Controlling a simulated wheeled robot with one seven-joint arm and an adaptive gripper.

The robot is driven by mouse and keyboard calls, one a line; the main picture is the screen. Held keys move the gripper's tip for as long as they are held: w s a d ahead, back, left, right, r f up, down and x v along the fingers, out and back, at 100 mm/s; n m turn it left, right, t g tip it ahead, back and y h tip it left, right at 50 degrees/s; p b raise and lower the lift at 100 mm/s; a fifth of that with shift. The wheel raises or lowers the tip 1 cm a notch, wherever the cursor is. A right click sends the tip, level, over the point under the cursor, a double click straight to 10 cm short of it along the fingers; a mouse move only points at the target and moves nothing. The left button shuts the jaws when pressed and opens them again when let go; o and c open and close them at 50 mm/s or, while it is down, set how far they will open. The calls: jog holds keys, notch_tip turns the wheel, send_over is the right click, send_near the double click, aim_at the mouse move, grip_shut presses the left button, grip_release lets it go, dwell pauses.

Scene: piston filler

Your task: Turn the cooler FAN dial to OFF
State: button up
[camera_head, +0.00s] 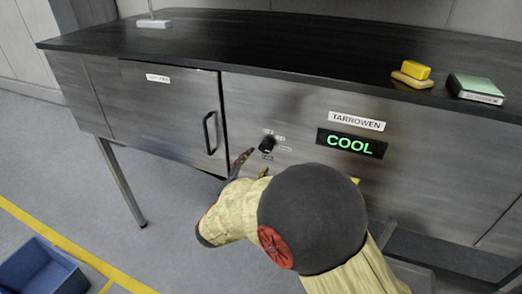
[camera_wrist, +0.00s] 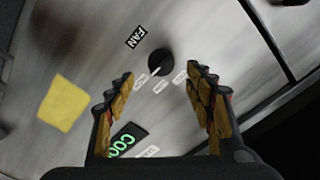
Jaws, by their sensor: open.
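The fan dial (camera_head: 267,145) is a small round black knob on the cooler's steel front, left of the lit green "COOL" display (camera_head: 350,143). In the wrist view the dial (camera_wrist: 160,63) lies ahead of the fingers, with a "FAN" label (camera_wrist: 136,37) beside it and several small white labels around it. A pale pointer mark on it seems to face the lower-left label; the small labels are too blurred to read. My gripper (camera_wrist: 160,78) is open and empty, its fingers on either side of the line to the dial. In the head view my gripper (camera_head: 255,165) is just below the dial, apparently not touching.
A door with a black handle (camera_head: 209,132) is left of the dial. A yellow square (camera_wrist: 68,103) is on the panel. On the dark countertop (camera_head: 250,45) are a yellow block (camera_head: 416,70) and a green-topped box (camera_head: 476,87). A blue bin (camera_head: 45,272) stands on the floor.

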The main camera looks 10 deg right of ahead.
aim_at(265, 149)
jog(key=shift+x, duration=3.85)
jog(key=shift+r, duration=0.1)
jog(key=c, duration=0.3)
jog(key=c, duration=0.7)
jog(key=shift+c, duration=0.7)
